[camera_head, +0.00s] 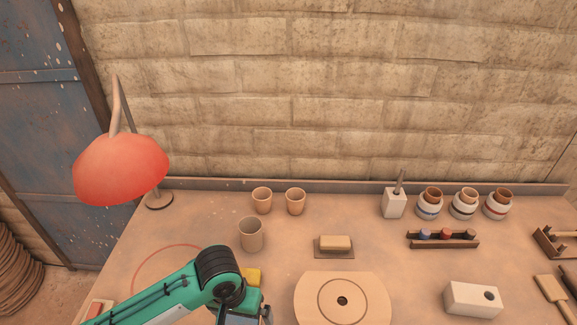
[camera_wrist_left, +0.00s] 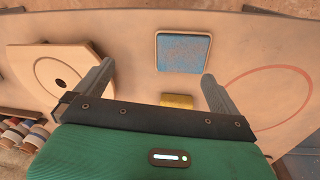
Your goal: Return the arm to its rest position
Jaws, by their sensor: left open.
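My left arm, green and black, comes in from the lower left of the head view. Its gripper (camera_head: 243,316) is at the bottom edge, partly cut off, over the front of the table between the red ring mark and the round wooden disc. In the left wrist view my left gripper (camera_wrist_left: 157,71) has its two fingers wide apart with nothing held between them. A blue pad in a wooden frame (camera_wrist_left: 183,52) and a yellow block (camera_wrist_left: 177,101) lie on the table below and between the fingers. My right gripper is not in view.
A round wooden disc (camera_head: 370,299) with a central hole lies right of my gripper. A grey cup (camera_head: 251,234), two tan cups (camera_head: 262,200) and a red lamp (camera_head: 121,170) stand behind. A white block (camera_head: 472,299), jars (camera_head: 463,207) and a rack (camera_head: 442,240) stand right.

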